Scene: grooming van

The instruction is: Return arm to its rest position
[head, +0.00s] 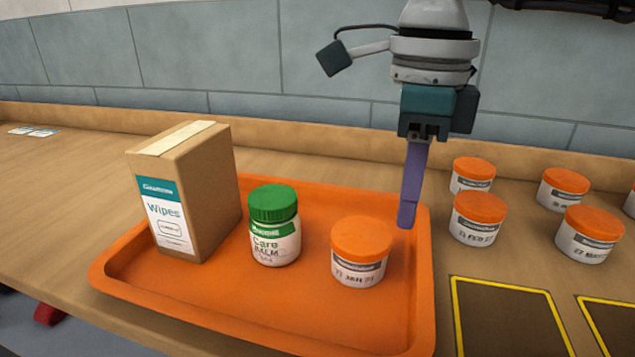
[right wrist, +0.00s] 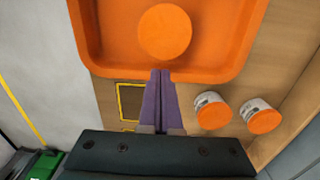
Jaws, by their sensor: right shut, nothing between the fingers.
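My right gripper (head: 407,215) comes down from the top of the head view. Its purple fingers are shut with nothing between them, just inside the right edge of the orange tray (head: 420,290). In the right wrist view the closed fingertips (right wrist: 161,72) overlap the tray's rim, beside the orange-lidded jar (right wrist: 165,32). That jar (head: 360,268) stands upright in the tray, left of the fingers and apart from them in the head view. My left gripper is not in view.
A wipes box (head: 215,185) and a green-lidded balm jar (head: 274,240) stand in the tray. Several orange-lidded jars (head: 478,218) stand on the wooden counter to the right. Yellow-edged dark squares (head: 505,320) lie in front of them. A tiled wall (head: 200,45) is behind.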

